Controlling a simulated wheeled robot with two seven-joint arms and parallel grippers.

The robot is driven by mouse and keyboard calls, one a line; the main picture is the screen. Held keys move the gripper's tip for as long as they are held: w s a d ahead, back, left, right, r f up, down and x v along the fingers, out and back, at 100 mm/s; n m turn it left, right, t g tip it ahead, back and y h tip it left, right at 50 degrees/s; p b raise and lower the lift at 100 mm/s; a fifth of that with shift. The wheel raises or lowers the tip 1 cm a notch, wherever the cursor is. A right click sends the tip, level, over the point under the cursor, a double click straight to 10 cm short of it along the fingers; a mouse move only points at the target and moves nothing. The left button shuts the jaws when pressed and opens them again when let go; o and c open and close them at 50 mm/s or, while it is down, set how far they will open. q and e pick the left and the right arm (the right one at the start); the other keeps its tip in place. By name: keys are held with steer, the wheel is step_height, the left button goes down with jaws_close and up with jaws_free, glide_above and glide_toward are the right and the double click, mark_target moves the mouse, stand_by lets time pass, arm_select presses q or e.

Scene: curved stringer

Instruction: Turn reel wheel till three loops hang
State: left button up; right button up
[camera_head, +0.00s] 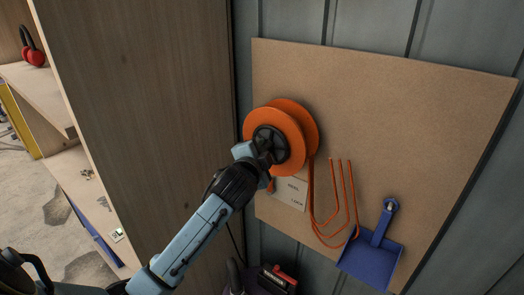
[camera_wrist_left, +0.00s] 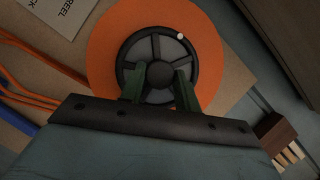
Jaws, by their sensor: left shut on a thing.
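The orange reel (camera_head: 296,117) is mounted on a brown board on the wall. Its dark spoked hub wheel (camera_head: 268,142) faces my left arm, and the wheel also shows in the left wrist view (camera_wrist_left: 158,58). My left gripper (camera_head: 264,150) is at the hub, its two green fingers (camera_wrist_left: 158,80) shut on the wheel. Orange cord (camera_head: 312,200) hangs from the reel's lower right in long strands that curve at the bottom; the strands overlap, so I cannot tell the exact number of loops. My right gripper is not in view.
A blue dustpan (camera_head: 371,262) hangs at the board's lower right, close to the cord's bottom. A paper label (camera_head: 291,192) sits below the reel. A tall wooden cabinet side (camera_head: 140,110) stands left of it. A dark item with a red part (camera_head: 278,277) is below.

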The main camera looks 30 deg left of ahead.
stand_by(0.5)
arm_select(q)
steer(key=o, duration=1)
steer(key=b+v, duration=0.2)
steer(key=v, duration=1.1)
steer(key=shift+s+r, duration=0.15)
steer(key=shift+s, duration=0.05)
